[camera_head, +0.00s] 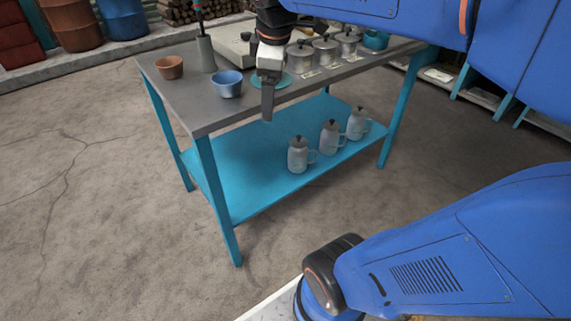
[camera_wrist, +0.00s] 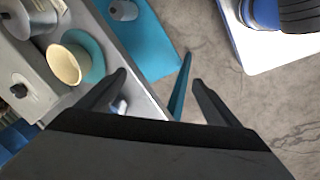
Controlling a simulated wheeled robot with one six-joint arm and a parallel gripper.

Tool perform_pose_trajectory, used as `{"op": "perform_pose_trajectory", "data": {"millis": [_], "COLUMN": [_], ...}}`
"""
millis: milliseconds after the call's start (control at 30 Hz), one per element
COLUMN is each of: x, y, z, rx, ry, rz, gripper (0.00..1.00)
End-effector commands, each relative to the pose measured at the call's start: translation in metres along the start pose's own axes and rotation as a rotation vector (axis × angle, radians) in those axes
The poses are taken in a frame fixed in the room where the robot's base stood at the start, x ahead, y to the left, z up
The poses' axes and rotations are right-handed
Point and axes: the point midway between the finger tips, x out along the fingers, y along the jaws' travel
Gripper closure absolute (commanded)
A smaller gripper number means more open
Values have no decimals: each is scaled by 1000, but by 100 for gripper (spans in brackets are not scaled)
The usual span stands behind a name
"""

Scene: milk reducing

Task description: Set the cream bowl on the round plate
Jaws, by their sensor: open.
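The cream bowl (camera_wrist: 64,66) is upright in the wrist view, left of my gripper (camera_wrist: 158,78). It overlaps the teal round plate (camera_wrist: 94,56), whose rim shows above and to the right of it. It appears to sit on the plate, though its base is hidden. In the head view the plate (camera_head: 285,80) is partly behind my gripper (camera_head: 267,108), and I cannot make out the cream bowl there. My gripper points down over the table's front edge. Its fingers are wide apart with nothing between them, clear of the bowl.
A blue bowl (camera_head: 227,84) and a brown bowl (camera_head: 169,67) stand on the left of the grey tabletop (camera_head: 190,103). Several metal pots (camera_head: 325,50) stand behind the plate. White lidded jugs (camera_head: 298,156) stand on the teal lower shelf (camera_head: 240,165). Floor in front is clear.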

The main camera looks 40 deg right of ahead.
Motion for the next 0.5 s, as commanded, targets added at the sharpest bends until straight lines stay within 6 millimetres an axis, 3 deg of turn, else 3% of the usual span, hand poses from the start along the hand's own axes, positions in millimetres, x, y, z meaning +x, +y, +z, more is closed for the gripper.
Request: {"op": "perform_pose_trajectory", "data": {"millis": [100, 300, 500], "x": [16, 49, 73], "y": [-44, -105, -140], "z": [15, 38, 53], "rx": [222, 589, 825], "ry": [41, 111, 156], "rz": [15, 16, 2], "gripper": [15, 15, 15]}}
